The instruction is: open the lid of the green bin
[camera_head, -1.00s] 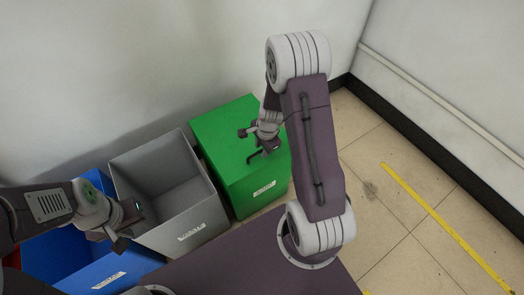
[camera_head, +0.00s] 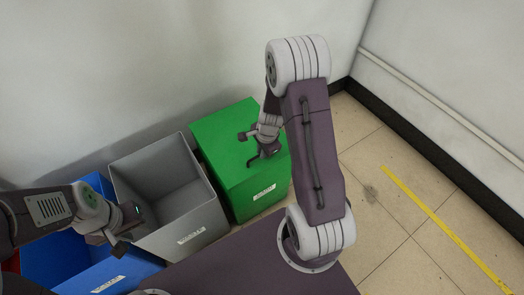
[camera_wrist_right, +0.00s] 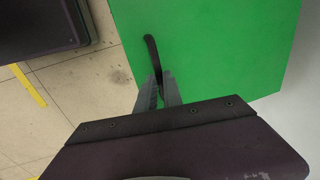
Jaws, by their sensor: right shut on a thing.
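The green bin (camera_head: 243,185) stands at the right end of the row of bins. Its green lid (camera_head: 222,138) is closed and looks flat on top. A dark curved handle (camera_wrist_right: 151,50) rises from the lid in the right wrist view. My right gripper (camera_head: 262,153) is over the lid, and its two fingers (camera_wrist_right: 158,88) are shut on the handle. The far end of the handle sticks out past the fingertips. My left gripper (camera_head: 135,222) hangs by the grey bin's near left edge. I cannot tell whether its jaws are open.
The grey bin (camera_head: 187,231) stands open and empty beside the green one. An open blue bin (camera_head: 110,270) is further left. A wall is close behind the bins. The tiled floor (camera_head: 385,220) on the right is clear, with a yellow line.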

